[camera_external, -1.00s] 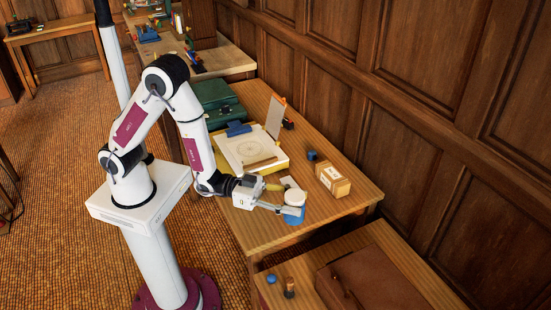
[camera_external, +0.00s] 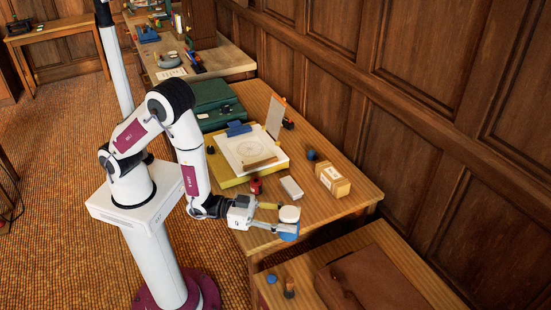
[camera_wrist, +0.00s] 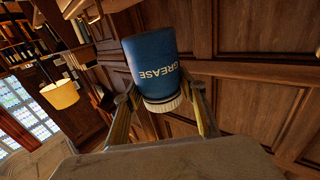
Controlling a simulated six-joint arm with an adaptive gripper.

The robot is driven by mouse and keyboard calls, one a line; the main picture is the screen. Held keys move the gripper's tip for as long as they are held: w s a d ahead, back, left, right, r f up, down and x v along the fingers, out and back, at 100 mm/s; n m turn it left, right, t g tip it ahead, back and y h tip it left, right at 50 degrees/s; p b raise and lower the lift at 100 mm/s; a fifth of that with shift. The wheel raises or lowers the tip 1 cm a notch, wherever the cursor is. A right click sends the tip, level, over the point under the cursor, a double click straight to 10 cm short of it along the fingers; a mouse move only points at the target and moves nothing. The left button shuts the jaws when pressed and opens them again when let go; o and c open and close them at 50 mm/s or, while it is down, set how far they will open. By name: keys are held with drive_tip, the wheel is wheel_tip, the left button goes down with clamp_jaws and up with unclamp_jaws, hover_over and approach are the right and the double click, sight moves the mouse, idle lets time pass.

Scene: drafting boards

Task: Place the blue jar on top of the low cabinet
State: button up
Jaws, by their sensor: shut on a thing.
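The blue jar (camera_external: 288,235) with a white lid (camera_external: 289,214) is in my gripper (camera_external: 278,220), lid up, at the near edge of the wooden table in the external view. I cannot tell how far it is above or beyond that edge. In the wrist view the jar (camera_wrist: 150,58) shows a "GREASE" label, and both fingers of my gripper (camera_wrist: 162,98) lie along its sides, shut on it. The low cabinet (camera_external: 395,245) is at the lower right, partly cut off, with a brown leather case (camera_external: 365,283) covering much of its top.
A small blue item (camera_external: 271,279) and a dark item with an orange-brown top (camera_external: 289,286) stand at the cabinet's left end. On the table (camera_external: 330,210) are a cardboard box (camera_external: 333,180), a grey block (camera_external: 291,187), a red item (camera_external: 255,186) and a drawing board (camera_external: 248,152). Panelled wall bounds the right.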

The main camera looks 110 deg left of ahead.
drive_tip(key=s+a+f+n+g+y, duration=0.1)
drive_tip(key=s+a+n+g+y, duration=0.8)
drive_tip(key=s+a+y, duration=0.4)
drive_tip(key=s+a+n, duration=0.1)
drive_tip(key=a, duration=0.1)
drive_tip(key=shift+s+a+f+n+y, duration=0.2)
drive_tip(key=shift+a+f+n+y, duration=0.1)
drive_tip(key=shift+n+y, duration=0.1)
drive_tip(key=shift+f, duration=0.2)
drive_tip(key=shift+f, duration=2.75)
drive_tip(key=shift+f, duration=1.9)
drive_tip(key=shift+f, duration=0.2)
